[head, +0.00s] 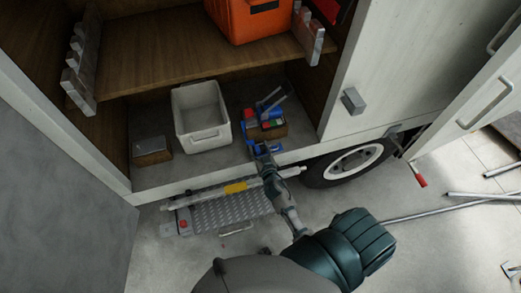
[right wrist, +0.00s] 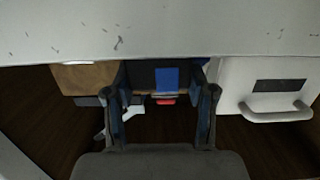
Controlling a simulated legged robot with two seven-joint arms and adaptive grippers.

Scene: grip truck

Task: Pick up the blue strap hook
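Small blue parts (head: 249,114) lie on the truck's lower shelf, right of the white bin, among red, green and grey pieces. I cannot tell which one is the strap hook. My right gripper (head: 263,148) reaches in over the shelf's front edge, just in front of these pieces. In the right wrist view the right gripper (right wrist: 165,95) has its two fingers spread apart. A blue piece (right wrist: 167,78) shows between them, with a small red part near it. I cannot tell if the fingers touch it. My left gripper is not in view.
The white bin (head: 202,117) stands close left of the pieces. A brown box (head: 151,150) is farther left. An orange crate (head: 247,18) sits on the upper shelf (head: 175,48). A metal step (head: 230,210) and a wheel (head: 350,162) are below the shelf edge.

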